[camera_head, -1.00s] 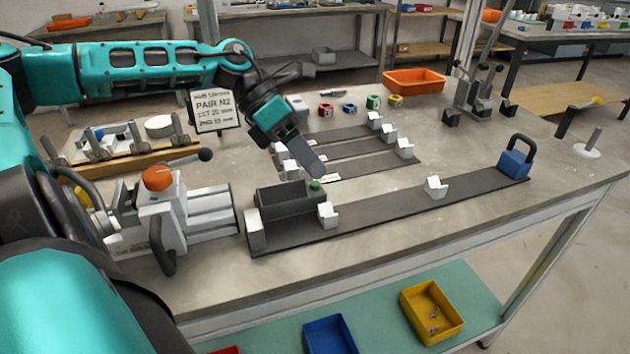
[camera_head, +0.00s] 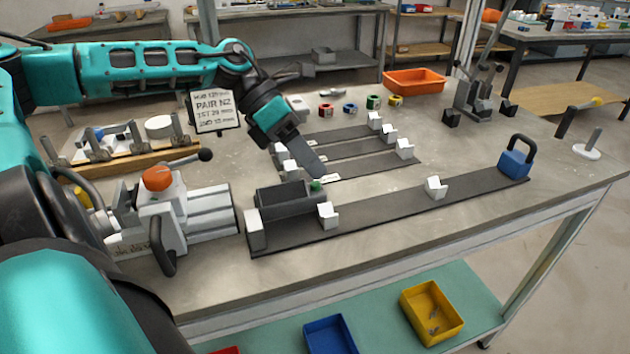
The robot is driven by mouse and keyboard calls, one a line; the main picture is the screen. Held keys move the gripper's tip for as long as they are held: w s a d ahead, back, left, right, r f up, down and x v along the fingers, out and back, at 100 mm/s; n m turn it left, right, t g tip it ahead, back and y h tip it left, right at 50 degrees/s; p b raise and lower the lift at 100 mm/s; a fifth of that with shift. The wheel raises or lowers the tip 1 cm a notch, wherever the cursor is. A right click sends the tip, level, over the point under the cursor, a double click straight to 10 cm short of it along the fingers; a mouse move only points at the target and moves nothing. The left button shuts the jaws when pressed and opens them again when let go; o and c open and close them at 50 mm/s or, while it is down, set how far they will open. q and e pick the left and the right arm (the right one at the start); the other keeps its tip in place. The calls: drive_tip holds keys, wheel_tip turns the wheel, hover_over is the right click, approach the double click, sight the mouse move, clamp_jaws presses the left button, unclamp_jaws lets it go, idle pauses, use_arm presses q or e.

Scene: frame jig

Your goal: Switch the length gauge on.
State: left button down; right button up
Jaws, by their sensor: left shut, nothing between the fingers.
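The length gauge (camera_head: 285,203) is a dark box with a green button (camera_head: 317,186) on its right end. It stands at the left end of a long dark rail (camera_head: 385,212) with white V-shaped rests (camera_head: 436,188) and a blue block with a black handle (camera_head: 515,160) at the far right end. My left gripper (camera_head: 322,179) is shut and empty, pointing down and right. Its tip is at the green button in the picture; I cannot tell whether it touches. My right gripper is not in view.
A vise-like device with an orange knob (camera_head: 157,178) stands left of the gauge. Three shorter dark strips (camera_head: 345,150) lie behind it. A sign reading PAIR N2 (camera_head: 213,111), an orange bin (camera_head: 414,81) and a lever clamp (camera_head: 478,95) stand farther back. The front right tabletop is clear.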

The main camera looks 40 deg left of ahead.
sight(310, 186)
use_arm(q)
drive_tip(key=shift+f, duration=0.15)
idle(0.3)
drive_tip(key=shift+f+b, duration=0.35)
drive_tip(key=shift+b, duration=0.1)
drive_tip(key=shift+r, duration=0.1)
drive_tip(key=shift+r+p, duration=0.4)
drive_tip(key=shift+p, duration=0.05)
wheel_tip(310, 186, up, 6)
drive_tip(key=p, duration=0.4)
drive_tip(key=shift+p, duration=0.35)
